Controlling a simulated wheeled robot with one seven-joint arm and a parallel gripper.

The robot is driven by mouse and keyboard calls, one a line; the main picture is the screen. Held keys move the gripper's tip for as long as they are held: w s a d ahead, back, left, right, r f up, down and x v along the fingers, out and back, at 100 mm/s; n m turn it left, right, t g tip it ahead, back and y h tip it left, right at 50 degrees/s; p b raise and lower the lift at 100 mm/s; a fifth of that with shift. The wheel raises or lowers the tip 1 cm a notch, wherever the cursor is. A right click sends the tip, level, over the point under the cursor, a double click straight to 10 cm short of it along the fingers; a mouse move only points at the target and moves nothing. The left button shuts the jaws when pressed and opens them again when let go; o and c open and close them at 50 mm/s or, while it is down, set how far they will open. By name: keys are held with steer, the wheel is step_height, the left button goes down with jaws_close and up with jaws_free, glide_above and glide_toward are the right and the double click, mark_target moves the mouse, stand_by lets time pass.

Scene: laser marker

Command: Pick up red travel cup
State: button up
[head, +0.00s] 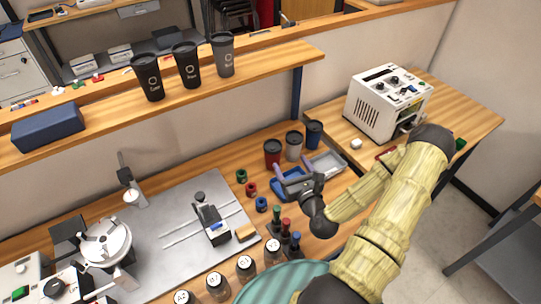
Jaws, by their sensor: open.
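The red travel cup (272,154) stands upright on the wooden workbench, with a dark lid. It is the leftmost of a row of three cups, beside a grey cup (293,146) and a blue cup (314,134). My gripper (291,176) is open just in front of and below the red cup in the picture, above a blue tray (283,187). The fingers look empty. I cannot tell whether a finger touches the cup; its lower part is close to the fingers.
A grey tray (328,163) lies right of my gripper. Small coloured rings, including a green one (241,176), and several lidded jars (246,266) stand left and in front. A white machine (387,103) stands at right.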

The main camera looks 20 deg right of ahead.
step_height(320, 180, down, 7)
steer(key=b, duration=0.6)
steer(key=shift+w, duration=0.45)
steer(key=shift+d, duration=0.1)
steer(key=w+b, duration=0.1)
steer(key=b, duration=0.1)
steer(key=w+b, duration=0.1)
steer(key=b, duration=0.1)
steer(key=w+b, duration=0.2)
steer(key=shift+w+d+f+b, duration=0.1)
steer(key=shift+d+f+b, duration=0.1)
steer(key=shift+d+b, duration=0.15)
steer(key=b, duration=0.3)
steer(key=shift+w+a, duration=0.15)
steer(key=shift+w, duration=0.15)
steer(key=shift+a+b, duration=0.15)
steer(key=shift+b, duration=0.9)
